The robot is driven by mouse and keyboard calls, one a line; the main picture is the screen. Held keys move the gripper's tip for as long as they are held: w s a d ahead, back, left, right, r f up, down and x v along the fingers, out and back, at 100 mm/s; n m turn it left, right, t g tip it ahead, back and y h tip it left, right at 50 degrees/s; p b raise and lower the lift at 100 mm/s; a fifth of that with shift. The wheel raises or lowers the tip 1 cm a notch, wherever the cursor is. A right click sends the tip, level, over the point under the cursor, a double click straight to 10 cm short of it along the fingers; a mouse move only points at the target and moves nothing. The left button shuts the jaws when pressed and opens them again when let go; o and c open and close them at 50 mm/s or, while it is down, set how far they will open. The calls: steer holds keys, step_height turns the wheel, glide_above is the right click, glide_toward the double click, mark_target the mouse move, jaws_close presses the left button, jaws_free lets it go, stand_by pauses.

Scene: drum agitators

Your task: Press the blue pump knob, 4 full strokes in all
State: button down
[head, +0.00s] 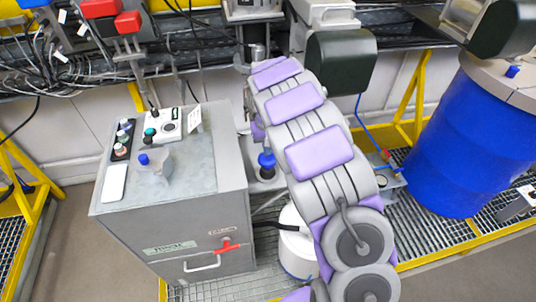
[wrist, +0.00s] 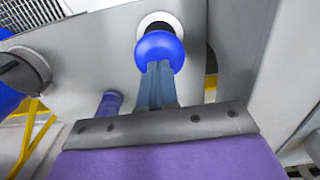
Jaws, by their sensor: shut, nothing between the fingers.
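The blue pump knob (wrist: 160,47) is a round ball in front of a white ring on a grey surface in the wrist view. My gripper (wrist: 158,68) is shut and empty. Its two blue-grey fingers lie side by side, and their tips overlap the knob's lower edge in the picture. I cannot tell whether they touch it. In the head view my purple and grey arm reaches forward and hides most of the gripper. A blue knob (head: 267,159) shows just left of the arm, beside the grey cabinet, and seems to be the same one.
The grey cabinet (head: 207,230) stands left, with a control box (head: 163,126), a small blue-topped piece (head: 143,159) and a red handle (head: 228,246). A large blue drum (head: 440,145) stands right. Pipes and cables run along the back. Yellow frames edge the grating.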

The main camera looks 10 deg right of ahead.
steer(key=shift+f, duration=0.2)
stand_by(0.5)
steer(key=shift+f, duration=2.1)
steer(key=shift+r, duration=0.1)
steer(key=shift+r+p, duration=0.75)
steer(key=shift+r, duration=1.4)
steer(key=shift+f, duration=0.15)
